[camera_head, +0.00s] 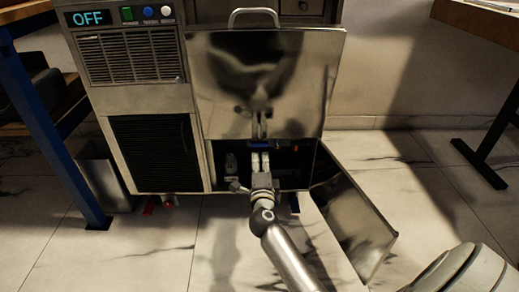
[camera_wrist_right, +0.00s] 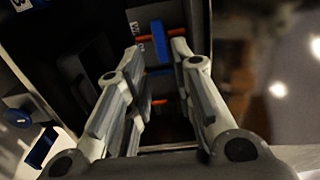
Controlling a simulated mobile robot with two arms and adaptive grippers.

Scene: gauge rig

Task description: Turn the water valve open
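A blue valve handle (camera_wrist_right: 158,42) sits on an orange-red pipe inside the dark lower compartment of the steel machine. It stands lengthwise between my right fingertips in the wrist view, and I cannot tell whether they touch it. A second blue handle (camera_wrist_right: 160,72) and another orange-red pipe (camera_wrist_right: 158,102) show nearer, between the fingers. My left gripper is not in view.
A steel panel with a handle (camera_head: 270,75) covers the front above the opening. An open door (camera_head: 352,215) slants out at the right of the opening. The machine's display (camera_head: 88,18) reads OFF. A blue table leg (camera_head: 45,130) stands left. Floor is clear at front left.

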